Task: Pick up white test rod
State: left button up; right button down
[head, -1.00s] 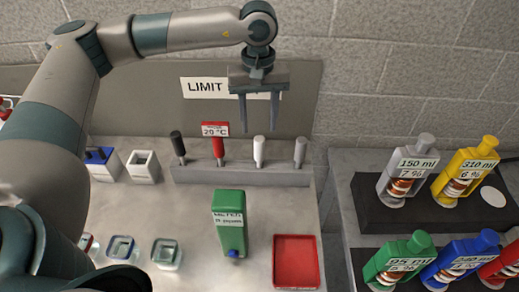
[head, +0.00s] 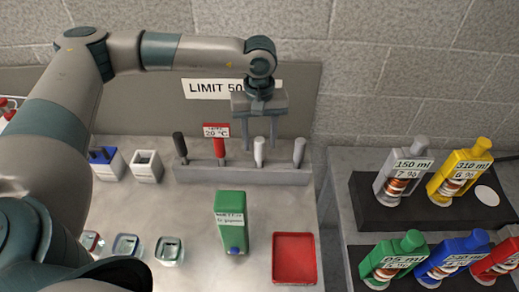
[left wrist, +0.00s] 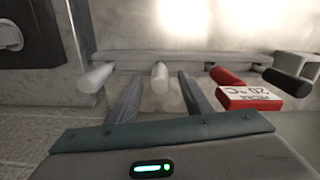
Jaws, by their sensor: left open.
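The white test rod (head: 259,153) stands upright in the grey rack (head: 240,174) at the back of the bench, between the red rod (head: 219,146) and a light grey rod (head: 299,152). My left gripper (head: 262,138) is open and points down at the white rod's top. In the left wrist view, the white rod (left wrist: 160,78) appears between the two open fingers, with the light grey rod (left wrist: 95,77) outside them on the left. Whether a finger touches the rod cannot be told. My right gripper is not in view.
A black rod (head: 181,147) stands at the rack's left end. A green meter (head: 231,215) and a red tray (head: 294,258) sit in front. The LIMIT sign (head: 215,89) is on the panel behind. Several bottles (head: 405,180) stand at the right.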

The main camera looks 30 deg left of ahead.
aim_at(259, 159)
pick_arm(q)
jog(key=shift+f+p, duration=0.3)
jog(key=shift+f, duration=0.95)
grip_shut()
